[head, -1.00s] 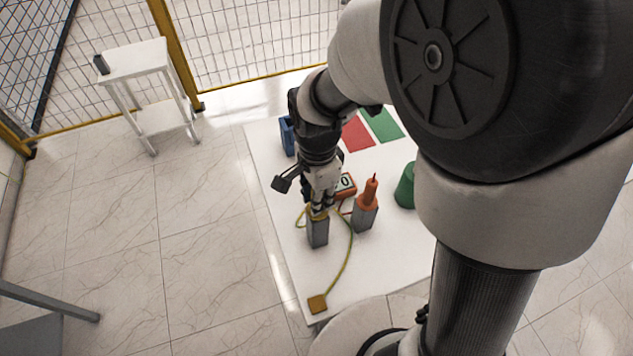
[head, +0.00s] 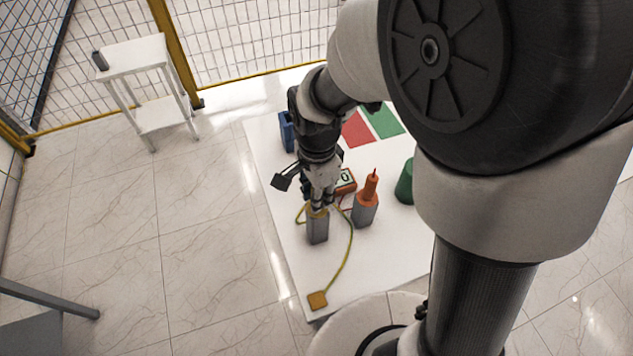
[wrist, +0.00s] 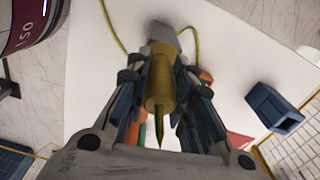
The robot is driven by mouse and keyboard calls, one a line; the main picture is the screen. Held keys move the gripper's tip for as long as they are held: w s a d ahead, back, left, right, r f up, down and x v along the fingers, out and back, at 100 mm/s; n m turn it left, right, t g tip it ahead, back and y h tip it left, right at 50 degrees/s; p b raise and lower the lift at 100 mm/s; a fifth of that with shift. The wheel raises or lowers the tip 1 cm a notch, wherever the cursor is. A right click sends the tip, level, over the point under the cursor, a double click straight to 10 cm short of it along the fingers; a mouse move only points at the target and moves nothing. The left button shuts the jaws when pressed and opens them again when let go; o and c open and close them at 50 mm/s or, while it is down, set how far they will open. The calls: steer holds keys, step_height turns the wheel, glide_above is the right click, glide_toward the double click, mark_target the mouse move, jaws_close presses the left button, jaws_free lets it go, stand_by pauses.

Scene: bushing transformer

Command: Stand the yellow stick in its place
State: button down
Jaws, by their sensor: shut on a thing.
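The yellow stick (wrist: 160,85) is gripped between the fingers of my gripper (wrist: 160,98) in the wrist view, its thin pointed end towards my wrist. Its wide end is at a grey block (wrist: 165,35). In the head view my gripper (head: 319,200) is directly above that grey block (head: 317,230), and a small part of the yellow stick (head: 317,212) shows at the block's top. I cannot tell whether the stick is seated in the block or just above it. My fingers hide most of the stick there.
An orange stick (head: 369,188) stands on another grey block (head: 365,213) close on the right. An orange meter (head: 345,182) is behind, a green cylinder (head: 405,183) farther right. A yellow-green cable (head: 346,262) runs to a yellow square (head: 317,301). A blue container (head: 287,132) stands at back left.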

steer(key=shift+f, duration=0.15)
steer(key=c, duration=1.3)
jaws_free()
